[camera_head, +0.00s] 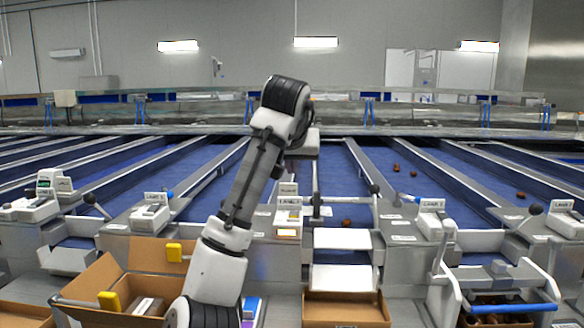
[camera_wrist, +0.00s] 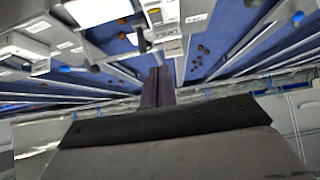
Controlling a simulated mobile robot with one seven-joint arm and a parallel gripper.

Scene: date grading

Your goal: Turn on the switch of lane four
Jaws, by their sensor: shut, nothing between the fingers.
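In the wrist view, which is upside down, my gripper (camera_wrist: 157,74) is shut and empty. A white labelled box (camera_wrist: 163,18) shows just beyond the fingertips there. I cannot tell whether they touch it.
Similar lane boxes stand left (camera_head: 150,217) and right (camera_head: 431,222). A black-knobbed lever (camera_head: 375,190) rises right of my gripper. Open cardboard boxes (camera_head: 345,311) stand below the lane ends. Blue belts (camera_head: 343,178) run back, with some brown dates on them.

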